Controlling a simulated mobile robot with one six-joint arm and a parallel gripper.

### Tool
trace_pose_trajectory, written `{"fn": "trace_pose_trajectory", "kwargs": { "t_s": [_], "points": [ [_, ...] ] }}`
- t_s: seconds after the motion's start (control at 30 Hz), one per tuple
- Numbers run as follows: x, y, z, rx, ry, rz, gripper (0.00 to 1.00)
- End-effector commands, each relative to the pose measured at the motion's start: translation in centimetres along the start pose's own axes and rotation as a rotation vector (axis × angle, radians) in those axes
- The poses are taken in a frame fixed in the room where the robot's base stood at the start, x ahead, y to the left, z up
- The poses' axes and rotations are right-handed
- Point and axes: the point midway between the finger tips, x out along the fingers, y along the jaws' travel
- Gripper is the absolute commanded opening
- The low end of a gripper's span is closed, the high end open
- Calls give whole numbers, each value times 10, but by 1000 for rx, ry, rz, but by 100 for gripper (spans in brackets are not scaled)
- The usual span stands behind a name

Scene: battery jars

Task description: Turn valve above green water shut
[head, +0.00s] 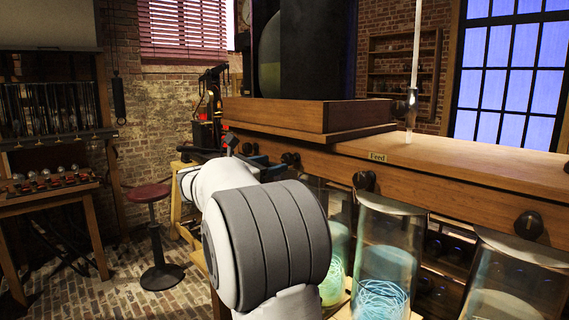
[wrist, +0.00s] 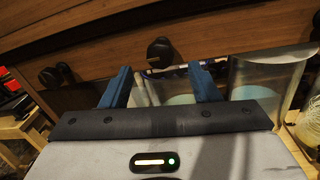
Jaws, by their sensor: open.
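A row of dark round valve knobs is set along the wooden beam. In the head view one knob (head: 290,158) sits above and left of the jar with glowing green water (head: 333,285), which my arm partly hides. My gripper's blue fingers (head: 262,163) show only in part beyond my arm, close to that knob. In the wrist view my gripper (wrist: 160,69) is open and empty. A dark knob (wrist: 159,47) with a pale line lies ahead, between the fingertips and slightly above them. I see no contact. Jars with teal-looking contents show below it.
A jar of blue water (head: 383,265) stands right of the green one, under another knob (head: 364,180). A further jar (head: 510,285) and knob (head: 528,225) are at the right. A red stool (head: 150,193) and a side table stand at the left.

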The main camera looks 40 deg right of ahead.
Motion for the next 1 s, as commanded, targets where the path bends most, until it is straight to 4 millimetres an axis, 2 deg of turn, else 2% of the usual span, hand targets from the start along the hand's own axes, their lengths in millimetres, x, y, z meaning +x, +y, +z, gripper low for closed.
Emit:
{"fn": "trace_pose_trajectory", "kwargs": {
  "t_s": [0.2, 0.4, 0.77, 1.0],
  "points": [
    [37, -1, 0, 2, 2, -4, 56],
    [61, -2, 0, 3, 2, -4, 56],
    [68, -2, 0, 4, 3, -2, 56],
    [68, -2, 0, 4, 3, -3, 37]
  ]
}}
